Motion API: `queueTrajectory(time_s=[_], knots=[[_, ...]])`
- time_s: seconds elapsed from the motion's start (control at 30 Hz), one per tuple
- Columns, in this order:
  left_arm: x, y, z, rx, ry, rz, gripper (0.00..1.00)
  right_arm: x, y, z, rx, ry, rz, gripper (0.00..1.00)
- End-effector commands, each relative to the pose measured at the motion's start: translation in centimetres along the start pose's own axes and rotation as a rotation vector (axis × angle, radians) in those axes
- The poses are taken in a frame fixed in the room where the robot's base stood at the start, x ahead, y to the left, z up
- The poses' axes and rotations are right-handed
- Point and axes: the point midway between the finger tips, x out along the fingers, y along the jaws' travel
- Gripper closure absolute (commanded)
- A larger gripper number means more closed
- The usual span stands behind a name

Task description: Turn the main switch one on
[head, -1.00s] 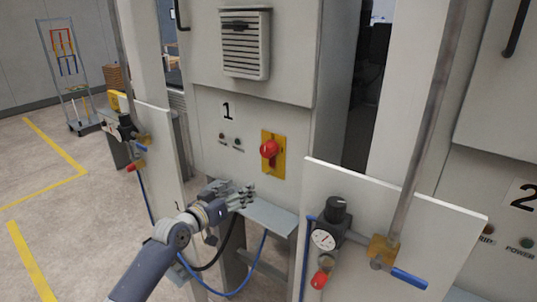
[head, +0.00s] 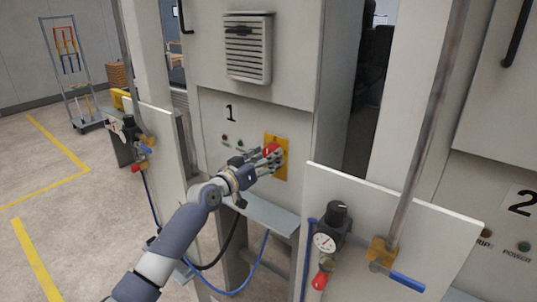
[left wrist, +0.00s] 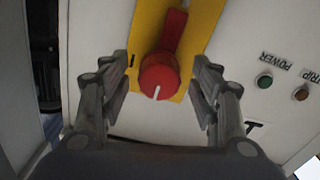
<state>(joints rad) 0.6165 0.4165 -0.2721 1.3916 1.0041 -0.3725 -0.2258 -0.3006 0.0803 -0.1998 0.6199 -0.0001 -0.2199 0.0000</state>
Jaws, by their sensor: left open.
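The main switch one is a red rotary knob (head: 272,150) on a yellow plate (head: 281,171), on the grey cabinet front marked 1. In the left wrist view the red knob (left wrist: 159,76) shows a white mark at its lower edge, and a red handle part reaches up the yellow plate (left wrist: 205,18). My left gripper (head: 270,158) is at the knob, its fingers open. In the left wrist view the two fingers (left wrist: 162,82) stand on either side of the knob, with gaps visible. My right gripper is not in view.
Small POWER (left wrist: 264,81) and TRIP (left wrist: 301,93) lamps sit beside the switch. A grey ledge (head: 262,213) is below it. A panel with a gauge (head: 325,242) and blue-handled valve stands at right; a similar panel (head: 160,150) is at left.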

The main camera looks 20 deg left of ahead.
Motion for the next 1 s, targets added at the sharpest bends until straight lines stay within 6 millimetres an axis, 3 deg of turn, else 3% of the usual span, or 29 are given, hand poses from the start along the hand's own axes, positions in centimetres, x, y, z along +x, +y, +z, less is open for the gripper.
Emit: queueTrajectory(time_s=[0.2, 0.53, 0.73, 1.0], knots=[[1.4, 0.0, 0.0, 0.0, 0.0, -0.001, 0.43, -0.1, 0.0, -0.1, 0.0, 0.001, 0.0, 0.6], [1.5, 0.0, 0.0, 0.0, 0.0, -0.001, 0.43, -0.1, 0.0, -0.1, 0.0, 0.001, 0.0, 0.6], [1.5, 0.0, 0.0, 0.0, 0.0, -0.001, 0.86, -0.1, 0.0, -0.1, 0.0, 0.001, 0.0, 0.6], [1.5, -0.1, 0.1, 0.009, 0.0, -0.001, 0.87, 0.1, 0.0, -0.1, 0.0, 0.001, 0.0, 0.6]])
